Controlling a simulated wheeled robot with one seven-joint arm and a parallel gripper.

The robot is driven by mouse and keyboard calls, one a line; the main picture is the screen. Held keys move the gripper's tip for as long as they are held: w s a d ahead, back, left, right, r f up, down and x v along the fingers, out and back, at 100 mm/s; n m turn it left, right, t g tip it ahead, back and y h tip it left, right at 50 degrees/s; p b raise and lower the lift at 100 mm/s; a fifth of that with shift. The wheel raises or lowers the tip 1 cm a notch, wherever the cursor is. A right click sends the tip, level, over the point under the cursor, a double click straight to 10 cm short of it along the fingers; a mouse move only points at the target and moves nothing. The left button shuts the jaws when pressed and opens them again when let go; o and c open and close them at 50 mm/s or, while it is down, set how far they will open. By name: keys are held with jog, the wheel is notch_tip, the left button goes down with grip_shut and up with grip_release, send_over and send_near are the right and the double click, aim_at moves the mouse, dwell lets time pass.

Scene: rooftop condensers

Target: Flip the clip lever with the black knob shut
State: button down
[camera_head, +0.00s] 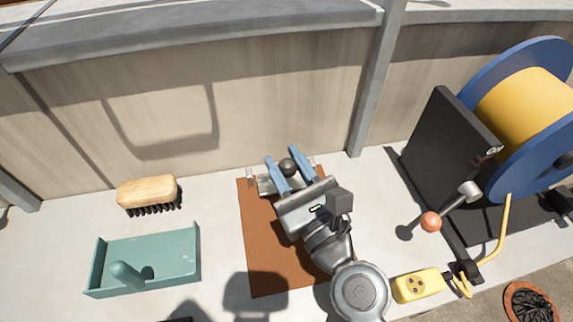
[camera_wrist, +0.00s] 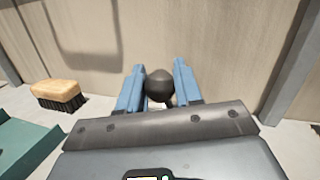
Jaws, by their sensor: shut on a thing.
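The black knob (camera_head: 288,166) sits between the two blue fingers of my gripper (camera_head: 283,159), at the far end of a brown mat (camera_head: 265,245). In the wrist view the knob (camera_wrist: 160,84) fills the gap between the fingers (camera_wrist: 159,72), which are shut on it. A grey metal piece of the clip (camera_head: 266,186) shows beside the left finger. My gripper hides most of the clip and its lever, so the lever's angle cannot be told.
A wooden brush (camera_head: 147,192) and a teal tray (camera_head: 150,263) with an upright handle lie to the left. To the right are a cable reel (camera_head: 515,110), an orange-knobbed crank (camera_head: 431,221) and a yellow socket block (camera_head: 417,285). A wall (camera_head: 250,100) rises close behind.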

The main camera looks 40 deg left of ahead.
jog(key=c, duration=0.8)
grip_release()
jog(key=b+v, duration=0.1)
jog(key=v, duration=0.5)
jog(key=shift+s+d+f, duration=0.1)
jog(key=shift+d+f, duration=0.05)
jog(key=shift+d, duration=0.15)
jog(key=shift+s+d, duration=0.3)
jog(key=shift+d, duration=0.25)
